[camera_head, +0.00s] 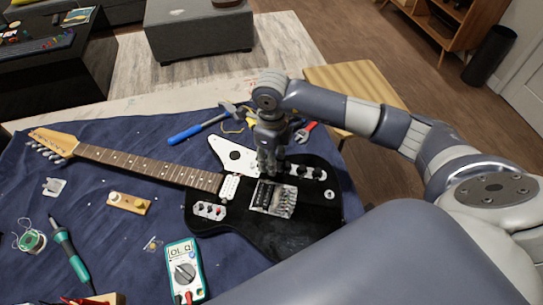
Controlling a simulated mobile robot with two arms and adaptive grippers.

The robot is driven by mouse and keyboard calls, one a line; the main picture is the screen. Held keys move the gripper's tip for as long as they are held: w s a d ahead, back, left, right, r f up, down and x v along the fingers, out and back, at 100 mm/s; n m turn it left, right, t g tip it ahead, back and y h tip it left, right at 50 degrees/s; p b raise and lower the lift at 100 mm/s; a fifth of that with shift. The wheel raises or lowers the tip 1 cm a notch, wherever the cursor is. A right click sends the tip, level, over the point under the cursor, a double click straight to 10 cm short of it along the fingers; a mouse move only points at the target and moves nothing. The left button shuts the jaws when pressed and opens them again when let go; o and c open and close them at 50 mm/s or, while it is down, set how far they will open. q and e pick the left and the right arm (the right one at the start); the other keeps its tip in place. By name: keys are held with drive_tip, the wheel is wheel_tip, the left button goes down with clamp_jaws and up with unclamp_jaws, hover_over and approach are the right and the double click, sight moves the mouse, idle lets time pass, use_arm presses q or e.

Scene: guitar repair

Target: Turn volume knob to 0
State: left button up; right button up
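A black electric guitar (265,235) lies face up on a dark blue cloth, its neck pointing left. Small dark knobs (306,172) sit on a metal plate at the upper right of its body. Another metal plate with small controls (209,210) is at the lower left of the body. Which knob is the volume knob cannot be read. My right gripper (270,172) points down over the body, beside the bridge and left of the upper-right knobs. Its fingertips are small and dark, so its opening and any contact are unclear. My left gripper is out of view.
A multimeter (184,270) and a soldering iron (71,254) lie on the near part of the blue cloth (110,220). A blue-handled screwdriver (198,128), a hammer (232,110) and a red-handled tool (306,132) lie beyond the guitar. My large arm link covers the lower right.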

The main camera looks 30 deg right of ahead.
drive_tip(key=c, duration=0.9)
clamp_jaws()
drive_tip(key=n+b, duration=0.3)
drive_tip(key=shift+w+f, duration=0.1)
drive_tip(key=shift+f, duration=0.05)
drive_tip(key=shift+r+n+b, duration=0.2)
drive_tip(key=shift+n+b, duration=1.5)
drive_tip(key=o, duration=0.9)
unclamp_jaws()
